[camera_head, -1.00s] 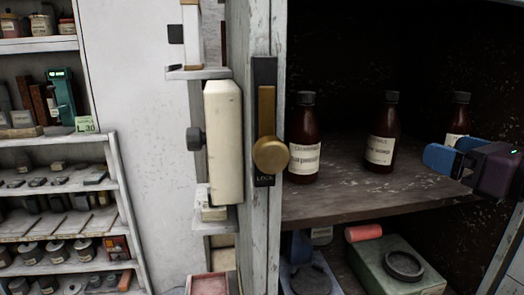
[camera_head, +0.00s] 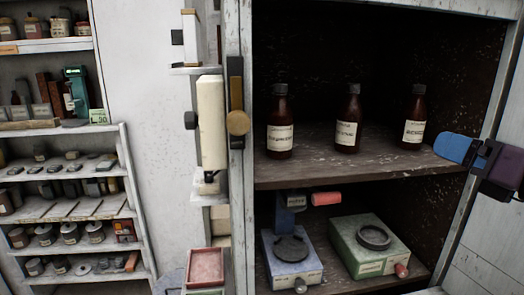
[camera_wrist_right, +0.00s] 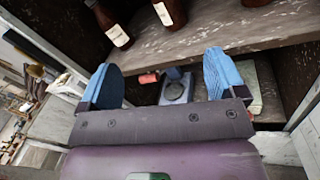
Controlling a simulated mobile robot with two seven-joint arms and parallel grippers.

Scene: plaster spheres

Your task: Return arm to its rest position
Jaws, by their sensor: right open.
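My right gripper (camera_head: 455,148) shows at the right edge of the head view, in front of the right side of an open cabinet (camera_head: 370,175). In the right wrist view its two blue fingers (camera_wrist_right: 163,80) stand wide apart with nothing between them. Three brown labelled bottles stand upright on the cabinet's upper shelf: a left one (camera_head: 280,125), a middle one (camera_head: 347,120) and a right one (camera_head: 414,118). The gripper is apart from all of them. My left gripper is in neither view.
Below the shelf sit a blue device (camera_head: 290,258) and a green device (camera_head: 370,245), each with a dark round plate. The cabinet door (camera_head: 238,190) stands open at left. Shelves with jars (camera_head: 70,200) stand at the far left.

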